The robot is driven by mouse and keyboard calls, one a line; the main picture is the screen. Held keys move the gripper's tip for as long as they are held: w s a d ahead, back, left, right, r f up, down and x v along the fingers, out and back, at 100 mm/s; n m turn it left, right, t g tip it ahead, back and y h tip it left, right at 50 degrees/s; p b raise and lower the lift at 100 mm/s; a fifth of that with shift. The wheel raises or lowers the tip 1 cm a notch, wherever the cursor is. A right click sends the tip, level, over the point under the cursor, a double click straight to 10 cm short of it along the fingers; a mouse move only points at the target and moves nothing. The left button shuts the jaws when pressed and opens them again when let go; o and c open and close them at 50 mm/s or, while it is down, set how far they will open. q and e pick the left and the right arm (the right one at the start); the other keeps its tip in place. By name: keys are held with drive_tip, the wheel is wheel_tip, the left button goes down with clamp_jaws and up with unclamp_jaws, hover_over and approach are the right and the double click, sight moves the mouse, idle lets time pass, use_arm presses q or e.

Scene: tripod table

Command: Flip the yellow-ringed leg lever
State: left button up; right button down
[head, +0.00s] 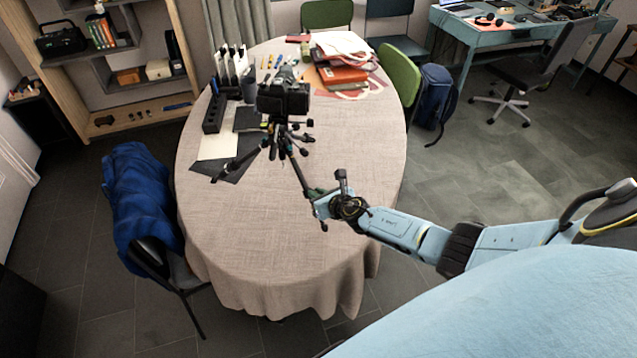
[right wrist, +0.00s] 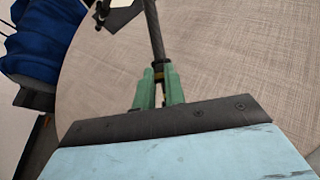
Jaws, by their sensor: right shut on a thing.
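A black tripod (head: 283,140) with a camera (head: 284,98) on top stands on the oval cloth-covered table (head: 250,225). One tripod leg (head: 299,174) slopes down toward my right gripper (head: 317,197). In the right wrist view, the dark leg (right wrist: 153,30) runs down to a yellow ring (right wrist: 159,73) between the green fingers of my right gripper (right wrist: 160,90). The fingers are shut at the yellow-ringed leg lever; the lever itself is mostly hidden between them. My left gripper is not in view.
A black organizer (head: 213,112) and papers (head: 217,145) lie left of the tripod. Folders and a bag (head: 340,65) are piled at the table's far end. A chair with a blue jacket (head: 140,200) stands at the left. The table's near part is clear.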

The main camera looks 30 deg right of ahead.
drive_tip(key=shift+w+a+r+g+p, duration=0.1)
drive_tip(key=shift+r+g+p, duration=0.2)
drive_tip(key=shift+p, duration=0.5)
drive_tip(key=shift+w+d+r+g+p, duration=0.15)
drive_tip(key=shift+g+p, duration=0.3)
drive_tip(key=shift+p, duration=0.35)
drive_tip(key=shift+w+a+r+g+p, duration=0.1)
drive_tip(key=shift+a+r+g+p, duration=0.2)
drive_tip(key=shift+p, duration=0.5)
drive_tip(key=shift+w+g+p, duration=0.1)
drive_tip(key=shift+g+p, duration=0.55)
drive_tip(key=shift+p, duration=0.1)
drive_tip(key=shift+w+g, duration=0.1)
drive_tip(key=shift+g, duration=0.2)
drive_tip(key=shift+w+g, duration=0.2)
drive_tip(key=shift+g, duration=0.3)
drive_tip(key=shift+w+r+g+b, duration=0.25)
drive_tip(key=shift+w+g+b, duration=0.15)
drive_tip(key=shift+g+b, duration=0.65)
drive_tip(key=shift+d+g, duration=0.1)
drive_tip(key=shift+g, duration=0.15)
drive_tip(key=shift+r, duration=0.15)
drive_tip(key=shift+w+d, duration=0.1)
drive_tip(key=c, duration=1.5)
unclamp_jaws()
